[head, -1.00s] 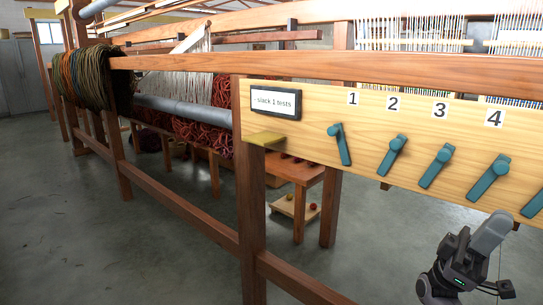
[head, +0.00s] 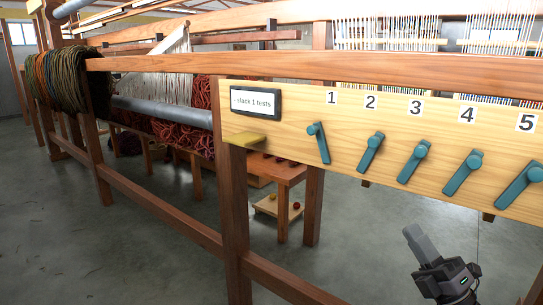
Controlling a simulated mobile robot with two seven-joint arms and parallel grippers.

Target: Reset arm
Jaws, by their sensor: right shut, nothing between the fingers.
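My right gripper (head: 413,232) is at the lower right of the head view, below the wooden board (head: 290,165). Its fingers are together, point up and to the left, and hold nothing. It looks apart from the levers above it. The board carries a row of teal levers numbered 1 to 5. Lever 1 (head: 319,143) leans with its top to the left. Lever 2 (head: 371,152), lever 3 (head: 413,162), lever 4 (head: 463,173) and lever 5 (head: 520,187) lean with their tops to the right. My left gripper is out of view.
A small sign (head: 254,101) reads "slack 1 tests". The loom's long wooden beam (head: 300,70) runs above the board, and a post (head: 236,220) stands below it. Wool skeins (head: 60,80) hang at the left. Grey floor (head: 120,250) lies open at the lower left.

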